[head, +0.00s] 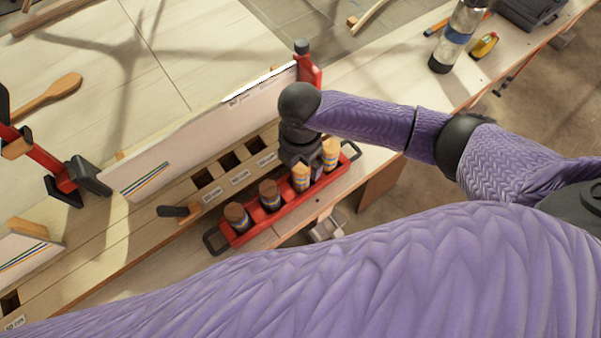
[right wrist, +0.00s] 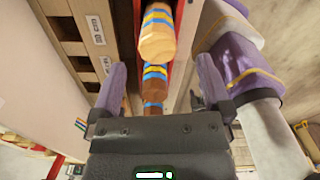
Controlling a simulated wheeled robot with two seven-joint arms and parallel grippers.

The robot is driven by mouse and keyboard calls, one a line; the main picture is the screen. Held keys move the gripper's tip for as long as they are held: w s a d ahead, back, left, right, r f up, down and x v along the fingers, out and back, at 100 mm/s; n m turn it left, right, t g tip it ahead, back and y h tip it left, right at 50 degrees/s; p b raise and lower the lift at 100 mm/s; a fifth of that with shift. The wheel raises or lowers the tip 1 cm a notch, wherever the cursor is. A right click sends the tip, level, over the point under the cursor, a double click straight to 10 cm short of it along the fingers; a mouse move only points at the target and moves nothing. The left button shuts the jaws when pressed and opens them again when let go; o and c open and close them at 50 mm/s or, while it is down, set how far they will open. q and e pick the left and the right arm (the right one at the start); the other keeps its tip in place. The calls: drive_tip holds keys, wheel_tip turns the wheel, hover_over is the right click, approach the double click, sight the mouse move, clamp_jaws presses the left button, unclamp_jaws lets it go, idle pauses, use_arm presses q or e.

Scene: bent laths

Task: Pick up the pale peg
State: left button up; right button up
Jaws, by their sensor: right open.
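Several round striped pegs stand in a red carrier. Two are light: one at the right end (head: 330,153), the palest I can tell, and a light tan one (head: 300,177) beside it. Two browner pegs (head: 269,193) (head: 237,215) stand to their left. My right gripper (head: 302,160) is above the light pegs, its fingertips partly hidden. In the right wrist view my right gripper (right wrist: 160,78) is open and empty, its fingers on either side of the peg row. A light peg (right wrist: 158,38) shows there beyond the fingertips; which light one I cannot tell. My left gripper is out of view.
The red carrier (head: 285,207) has black end handles and sits by a wooden rail with labelled square slots (head: 204,177). A white lath (head: 200,130) stands on edge behind, between red clamps (head: 310,72). A bottle (head: 458,38) stands at the back right.

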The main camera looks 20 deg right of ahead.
sight(301, 166)
drive_tip(key=f, duration=0.3)
drive_tip(key=f+b, duration=0.1)
drive_tip(key=f, duration=0.2)
drive_tip(key=shift+w+d+f, duration=0.15)
drive_tip(key=shift+w+f, duration=0.05)
drive_tip(key=shift+f, duration=0.15)
drive_tip(key=shift+r, duration=0.1)
clamp_jaws()
